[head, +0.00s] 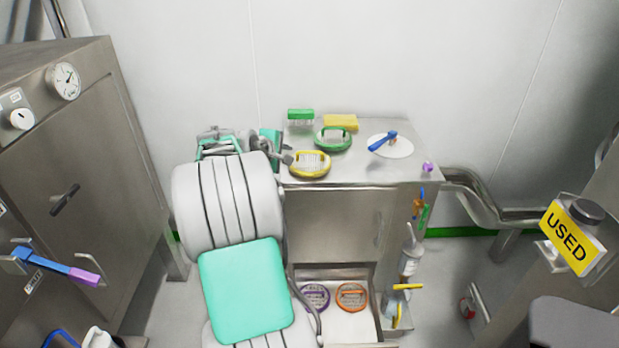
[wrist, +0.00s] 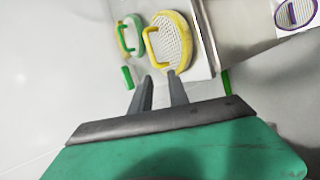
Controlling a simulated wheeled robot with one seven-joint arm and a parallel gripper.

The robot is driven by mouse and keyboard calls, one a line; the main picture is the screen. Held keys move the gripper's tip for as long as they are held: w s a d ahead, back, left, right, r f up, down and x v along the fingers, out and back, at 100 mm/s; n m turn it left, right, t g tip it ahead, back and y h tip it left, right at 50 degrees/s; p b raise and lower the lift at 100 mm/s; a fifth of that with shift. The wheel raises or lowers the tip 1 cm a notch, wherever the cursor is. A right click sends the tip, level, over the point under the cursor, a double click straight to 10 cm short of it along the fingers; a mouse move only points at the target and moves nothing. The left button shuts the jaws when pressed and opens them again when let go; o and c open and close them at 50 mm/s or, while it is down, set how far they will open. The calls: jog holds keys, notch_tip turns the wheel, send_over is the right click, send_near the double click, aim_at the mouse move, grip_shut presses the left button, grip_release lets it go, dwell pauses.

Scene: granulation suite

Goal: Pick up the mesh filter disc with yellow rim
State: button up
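The mesh filter disc with yellow rim (head: 310,163) lies near the front left edge of the steel cabinet top, with a yellow handle across its mesh. It also shows in the wrist view (wrist: 178,42), just beyond the fingertips. My gripper (wrist: 160,76) is open, its two grey fingers apart with nothing between them. The fingertips point at the near edge of the yellow rim; whether they touch it I cannot tell. In the head view my arm stands left of the disc and hides part of the cabinet's left side.
A green-rimmed disc (head: 333,138) lies just behind the yellow one. A green brush (head: 300,116), a yellow block (head: 340,122) and a white disc with blue handle (head: 390,146) share the steel top (head: 372,172). Purple (head: 316,297) and orange (head: 352,297) discs lie below.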

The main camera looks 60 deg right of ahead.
jog(key=g, duration=0.1)
send_near(312, 152)
jog(key=shift+s+d+f+h, duration=0.1)
jog(key=shift+d+f+h, duration=0.2)
jog(key=shift+d+f, duration=0.6)
jog(key=x, duration=0.6)
jog(key=shift+d+f, duration=0.2)
jog(key=shift+d, duration=0.1)
grip_shut()
